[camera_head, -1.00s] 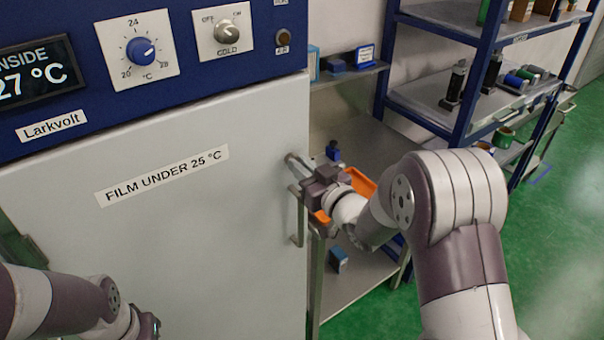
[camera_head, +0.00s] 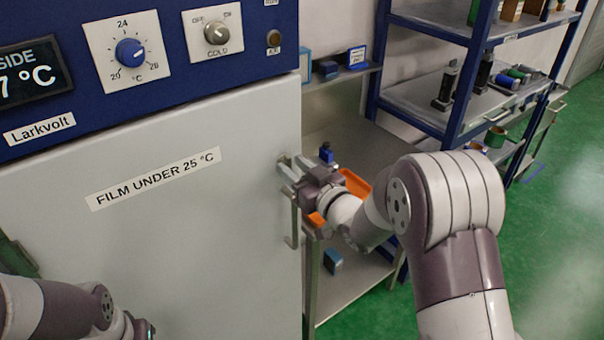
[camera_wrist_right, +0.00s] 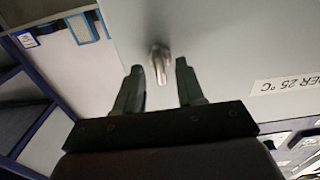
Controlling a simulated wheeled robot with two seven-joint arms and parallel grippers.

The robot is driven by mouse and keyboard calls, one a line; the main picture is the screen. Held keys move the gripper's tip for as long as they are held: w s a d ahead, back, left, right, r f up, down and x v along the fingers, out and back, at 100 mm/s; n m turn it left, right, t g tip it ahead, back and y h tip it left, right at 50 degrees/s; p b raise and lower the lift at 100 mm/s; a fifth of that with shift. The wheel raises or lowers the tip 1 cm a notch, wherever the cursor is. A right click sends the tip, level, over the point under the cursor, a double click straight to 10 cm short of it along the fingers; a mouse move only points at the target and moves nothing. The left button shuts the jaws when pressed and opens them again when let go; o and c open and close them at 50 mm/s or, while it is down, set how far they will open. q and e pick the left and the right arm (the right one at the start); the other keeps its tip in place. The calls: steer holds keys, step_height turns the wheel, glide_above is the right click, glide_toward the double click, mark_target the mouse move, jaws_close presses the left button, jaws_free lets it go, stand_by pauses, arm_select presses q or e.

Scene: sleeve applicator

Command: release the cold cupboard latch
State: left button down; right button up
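The cold cupboard's pale grey door (camera_head: 150,250) carries the label "FILM UNDER 25 °C" (camera_head: 153,179). A small metal latch (camera_head: 283,160) sits near the door's right edge, above a vertical bar handle (camera_head: 293,230). My right gripper (camera_head: 290,176) is at the latch, in front of the door edge. In the right wrist view the latch (camera_wrist_right: 160,60) shows between and just beyond the two fingertips of my open right gripper (camera_wrist_right: 159,75), with gaps on both sides. My left gripper (camera_head: 140,328) is at the bottom left, mostly cut off; its fingers cannot be made out.
The blue control panel (camera_head: 180,80) with dial and switch is above the door. Right of the cupboard, a metal trolley (camera_head: 345,285) holds an orange tray (camera_head: 355,184) and small boxes. Blue-framed shelving (camera_head: 375,60) stands behind. Green floor (camera_head: 550,220) is open at right.

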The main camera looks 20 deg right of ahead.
steer(key=b+v, duration=0.3)
steer(key=v, duration=0.9)
steer(key=shift+s, duration=0.2)
